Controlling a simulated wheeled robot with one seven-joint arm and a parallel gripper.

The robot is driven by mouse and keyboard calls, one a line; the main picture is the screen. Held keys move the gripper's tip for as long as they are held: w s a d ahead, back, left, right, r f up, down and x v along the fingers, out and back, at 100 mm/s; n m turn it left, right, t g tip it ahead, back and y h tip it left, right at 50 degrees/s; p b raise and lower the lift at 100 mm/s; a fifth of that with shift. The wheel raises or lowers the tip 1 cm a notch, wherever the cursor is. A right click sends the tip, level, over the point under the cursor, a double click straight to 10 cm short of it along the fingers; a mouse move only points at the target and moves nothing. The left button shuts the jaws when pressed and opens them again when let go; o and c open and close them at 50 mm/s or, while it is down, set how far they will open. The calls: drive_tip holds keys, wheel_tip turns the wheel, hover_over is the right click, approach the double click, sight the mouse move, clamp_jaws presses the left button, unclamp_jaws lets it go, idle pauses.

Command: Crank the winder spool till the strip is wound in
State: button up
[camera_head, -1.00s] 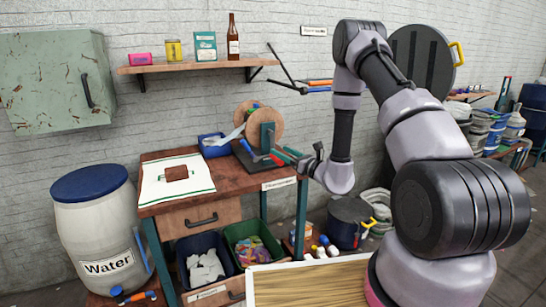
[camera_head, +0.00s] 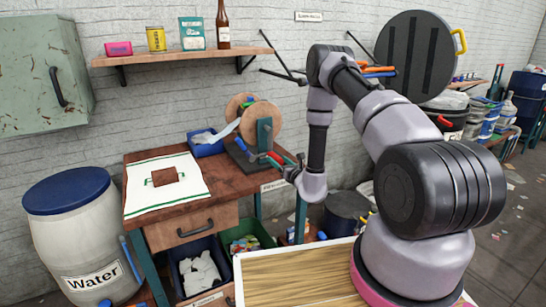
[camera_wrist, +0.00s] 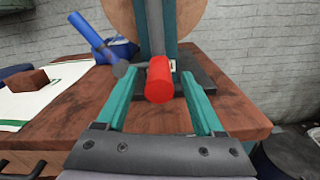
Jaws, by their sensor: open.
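The winder spool (camera_head: 262,126) has wooden discs on a teal stand (camera_head: 264,138) on the workbench. A pale strip (camera_head: 229,130) runs between the spool and a blue bin (camera_head: 205,147). In the wrist view, the red crank handle (camera_wrist: 159,80) points towards me, with a grey crank piece behind it and a blue handle (camera_wrist: 85,33) to its left. My gripper (camera_wrist: 157,75) is open, its teal fingers on either side of the red handle in the picture. Contact cannot be told. In the head view my gripper (camera_head: 287,164) is right of the winder.
The workbench (camera_head: 228,180) also bears a white cloth (camera_head: 140,204) with a brown block on it. A water barrel (camera_head: 72,230) stands at left. Bins sit below the bench, and a wooden-topped surface (camera_head: 290,275) lies in front. A wall shelf (camera_head: 185,57) is above.

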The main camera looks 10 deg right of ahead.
sight(274, 156)
drive_tip(key=x, duration=0.5)
clamp_jaws()
drive_tip(key=shift+d, duration=0.1)
idle(1.3)
